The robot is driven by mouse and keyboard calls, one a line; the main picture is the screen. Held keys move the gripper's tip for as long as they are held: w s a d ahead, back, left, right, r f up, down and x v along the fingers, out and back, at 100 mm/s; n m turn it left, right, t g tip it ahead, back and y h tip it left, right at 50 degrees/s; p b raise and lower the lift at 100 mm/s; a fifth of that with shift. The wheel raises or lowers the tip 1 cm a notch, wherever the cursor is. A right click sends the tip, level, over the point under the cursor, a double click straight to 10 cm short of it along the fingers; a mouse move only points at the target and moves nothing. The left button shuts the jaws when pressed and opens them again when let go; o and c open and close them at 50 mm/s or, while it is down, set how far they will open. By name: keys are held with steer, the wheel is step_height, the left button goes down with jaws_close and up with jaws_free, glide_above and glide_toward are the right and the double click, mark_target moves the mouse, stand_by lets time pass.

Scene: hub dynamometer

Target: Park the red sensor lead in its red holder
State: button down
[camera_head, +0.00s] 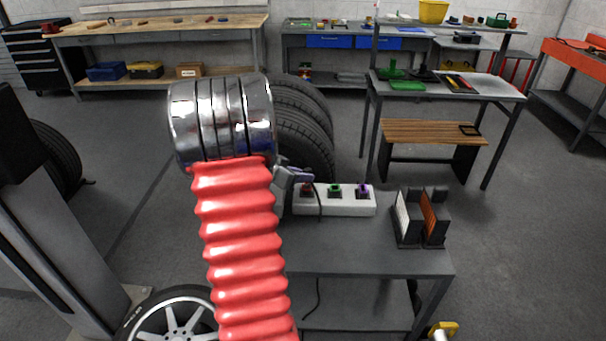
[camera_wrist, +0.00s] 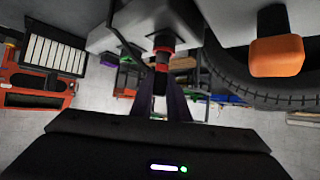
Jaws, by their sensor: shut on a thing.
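My gripper (camera_head: 298,176) is at the left end of a white block (camera_head: 338,208) on the grey table. It is shut on a dark lead plug with a red band (camera_wrist: 162,50), seen between the fingers (camera_wrist: 165,100) in the wrist view. The block has a red holder (camera_head: 306,190) at its left, beside the fingertips. A green holder (camera_head: 334,190) and a purple one (camera_head: 363,190) follow to the right. A dark cable (camera_head: 319,208) hangs down the block's front. I cannot tell whether the plug is seated in the red holder.
Black stands with a white and an orange panel (camera_head: 434,215) stand at the table's right. A tyre (camera_head: 305,125) is behind my gripper. A wheel (camera_head: 180,318) is at lower left. The table front (camera_head: 365,258) is clear. An orange block (camera_wrist: 276,57) shows in the wrist view.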

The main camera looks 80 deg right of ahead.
steer(key=shift+f, duration=0.65)
steer(key=c, duration=1.6)
jaws_free()
steer(key=v, duration=1.3)
steer(key=shift+w+a+r, duration=0.1)
steer(key=shift+w+a, duration=0.05)
steer(key=shift+a, duration=0.15)
